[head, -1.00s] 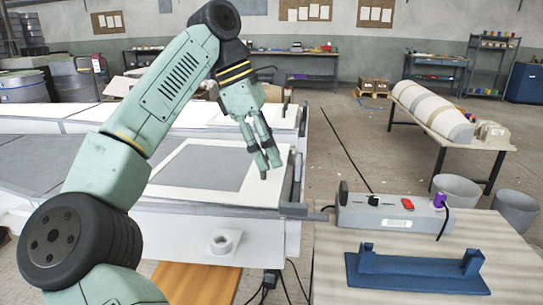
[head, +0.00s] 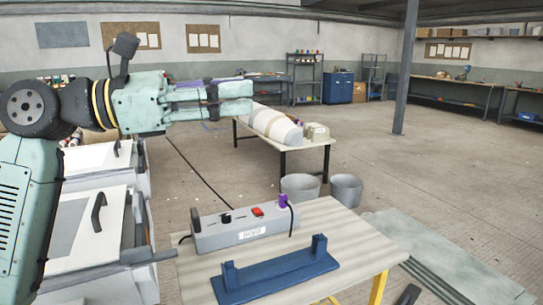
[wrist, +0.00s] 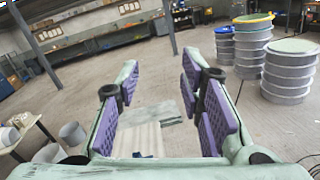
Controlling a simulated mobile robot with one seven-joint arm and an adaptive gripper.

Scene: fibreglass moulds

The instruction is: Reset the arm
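My arm is raised at the left of the head view, and my gripper (head: 235,94) points level to the right, high above the floor. The wrist view shows my gripper (wrist: 163,112) with its purple-padded fingers spread apart. Nothing is between the pads; the floor and part of a table show through the gap. The gripper touches nothing that I can see.
A near table (head: 345,240) holds a grey switch box (head: 240,228) and a blue stand (head: 275,273). White moulds (head: 85,250) lie under my arm. A long wrapped form (head: 272,124) rests on a farther table. Grey buckets (head: 345,190) stand on open floor. Drums (wrist: 290,70) show in the wrist view.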

